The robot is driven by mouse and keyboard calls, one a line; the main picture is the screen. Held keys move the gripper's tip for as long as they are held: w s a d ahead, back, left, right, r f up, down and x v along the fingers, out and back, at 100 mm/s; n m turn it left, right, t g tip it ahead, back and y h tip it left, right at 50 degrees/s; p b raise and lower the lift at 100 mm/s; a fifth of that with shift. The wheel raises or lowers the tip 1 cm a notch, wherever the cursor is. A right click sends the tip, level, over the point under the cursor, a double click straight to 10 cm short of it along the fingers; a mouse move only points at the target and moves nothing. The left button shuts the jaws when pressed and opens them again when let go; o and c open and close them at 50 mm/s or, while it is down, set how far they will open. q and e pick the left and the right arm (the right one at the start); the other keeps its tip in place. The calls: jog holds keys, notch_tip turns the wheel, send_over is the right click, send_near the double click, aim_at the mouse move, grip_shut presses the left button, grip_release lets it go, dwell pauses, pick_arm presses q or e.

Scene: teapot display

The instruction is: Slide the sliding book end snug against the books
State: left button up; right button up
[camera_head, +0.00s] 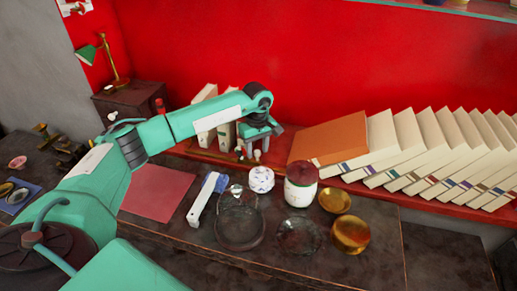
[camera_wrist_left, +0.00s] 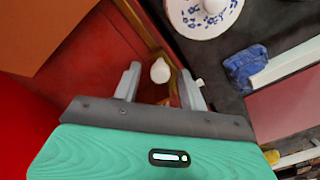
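A white knob (camera_wrist_left: 160,71) by a thin brass-coloured edge lies between my left fingers in the left wrist view; it may belong to the sliding book end, whose body I cannot make out. My left gripper (camera_head: 257,152) is low over the red shelf (camera_head: 280,160), left of the orange-brown slab. In the wrist view its fingers are apart, with gaps beside the knob. Pale books (camera_head: 450,145) lean in a row on the right, with the orange-brown slab (camera_head: 330,140) at their left end. Other white books (camera_head: 204,137) stand left of the gripper, partly hidden by my arm. My right gripper is out of view.
In front of the shelf stand a white jar with a dark red lid (camera_head: 300,185), a blue-and-white round pot (camera_head: 261,179), glass dishes (camera_head: 240,225) and brass bowls (camera_head: 350,234). A red mat (camera_head: 156,192) lies left.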

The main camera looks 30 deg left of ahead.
pick_arm(q)
notch_tip(320, 180, up, 4)
jog(key=shift+r+b, duration=0.25)
jog(key=shift+b, duration=0.4)
notch_tip(320, 180, up, 9)
jog(key=b, duration=0.1)
jog(key=shift+r, duration=0.15)
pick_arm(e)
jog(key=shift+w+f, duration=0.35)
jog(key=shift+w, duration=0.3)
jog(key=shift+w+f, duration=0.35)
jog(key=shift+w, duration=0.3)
